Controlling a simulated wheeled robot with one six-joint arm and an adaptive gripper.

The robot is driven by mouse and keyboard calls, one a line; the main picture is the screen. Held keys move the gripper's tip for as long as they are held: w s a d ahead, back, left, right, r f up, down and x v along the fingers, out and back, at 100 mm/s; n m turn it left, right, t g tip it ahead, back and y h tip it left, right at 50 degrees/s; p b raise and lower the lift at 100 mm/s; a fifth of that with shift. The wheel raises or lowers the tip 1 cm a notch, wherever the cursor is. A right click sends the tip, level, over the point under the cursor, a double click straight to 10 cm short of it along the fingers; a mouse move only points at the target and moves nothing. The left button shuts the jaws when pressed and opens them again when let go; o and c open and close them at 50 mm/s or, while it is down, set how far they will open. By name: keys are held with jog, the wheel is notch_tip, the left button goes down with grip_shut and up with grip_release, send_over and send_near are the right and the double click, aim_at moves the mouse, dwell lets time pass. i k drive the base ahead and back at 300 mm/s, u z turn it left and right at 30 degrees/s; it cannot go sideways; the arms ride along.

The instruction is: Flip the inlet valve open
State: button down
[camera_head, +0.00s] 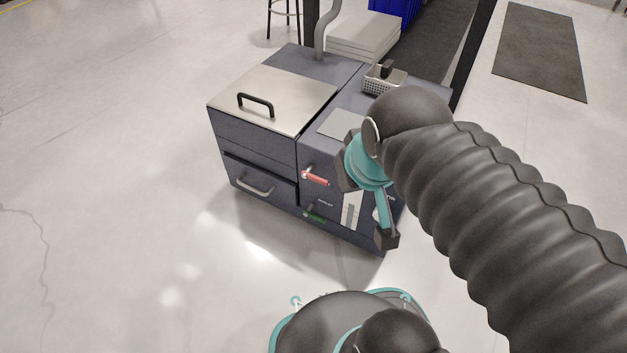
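A red lever handle (315,179) sticks out from the front of a dark grey machine (258,160), pointing right and slightly down. A green lever handle (315,216) sits lower on the same front. Small labels by the handles are too small to read surely, so I cannot tell which is the inlet valve. My gripper (386,238) is at the end of my dark-sleeved arm with teal parts, in front of the machine's right side. It is to the right of both handles and apart from them. Its fingers are too small and overlapped to tell open from shut.
The machine has a steel lid (272,98) with a black handle and a drawer with a grey handle (254,186). A grey basket (384,79) stands on top. My arm hides the machine's right side. The floor to the left is clear.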

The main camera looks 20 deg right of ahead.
aim_at(304, 174)
jog(key=z, duration=0.9)
jog(key=k, duration=0.8)
jog(key=u, duration=1.65)
